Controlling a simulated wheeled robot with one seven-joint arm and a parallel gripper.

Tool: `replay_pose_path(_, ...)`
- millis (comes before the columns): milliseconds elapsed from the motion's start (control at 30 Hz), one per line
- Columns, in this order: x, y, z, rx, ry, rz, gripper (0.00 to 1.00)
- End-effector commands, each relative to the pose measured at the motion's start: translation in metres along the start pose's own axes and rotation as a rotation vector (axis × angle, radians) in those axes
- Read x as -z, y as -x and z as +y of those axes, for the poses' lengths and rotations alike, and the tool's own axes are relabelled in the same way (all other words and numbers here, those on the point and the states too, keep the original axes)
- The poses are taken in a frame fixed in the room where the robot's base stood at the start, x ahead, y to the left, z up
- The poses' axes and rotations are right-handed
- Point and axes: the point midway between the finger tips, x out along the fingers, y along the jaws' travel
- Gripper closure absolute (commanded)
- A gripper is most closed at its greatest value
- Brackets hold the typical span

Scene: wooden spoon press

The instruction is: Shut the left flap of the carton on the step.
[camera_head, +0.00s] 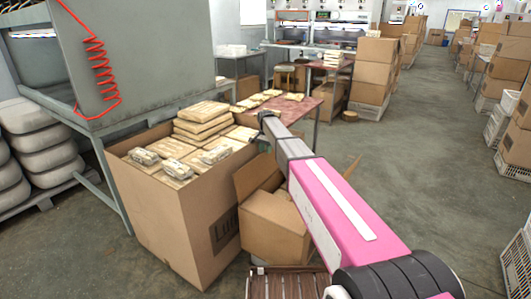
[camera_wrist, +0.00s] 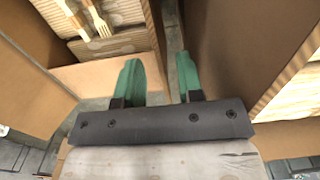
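A small brown carton (camera_head: 275,228) stands with its flaps up, low in the middle of the head view. Its left flap (camera_head: 257,176) is raised, beside the large carton. A slatted brown step (camera_head: 285,284) shows at the bottom; the contact with the carton is unclear. My gripper (camera_head: 266,124) is beyond and above the carton. In the wrist view my gripper (camera_wrist: 158,75) has two green fingers apart, with nothing held between them. Cardboard panels lie beyond them; which is the left flap is unclear.
A large carton (camera_head: 165,225) topped with wooden pieces stands close on the left. A red-topped table (camera_head: 295,107) is behind. Stacked boxes (camera_head: 375,70) stand farther back. Open floor (camera_head: 440,180) lies to the right. Wooden forks (camera_wrist: 98,15) show in the wrist view.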

Motion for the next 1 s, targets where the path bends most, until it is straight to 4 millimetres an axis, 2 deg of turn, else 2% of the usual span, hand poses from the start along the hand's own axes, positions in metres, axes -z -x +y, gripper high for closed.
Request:
replay_pose_path(200, 0.000, -0.016, 0.000, 0.000, 0.000, 0.000, 0.66)
replay_pose_path(467, 0.000, -0.017, 0.000, 0.000, 0.000, 0.000, 0.66)
replay_pose_path(500, 0.000, -0.017, 0.000, 0.000, 0.000, 0.000, 0.69)
replay_pose_path(600, 0.000, -0.017, 0.000, 0.000, 0.000, 0.000, 1.00)
replay_pose_path(1000, -0.001, -0.016, 0.006, 0.037, -0.002, 0.000, 1.00)
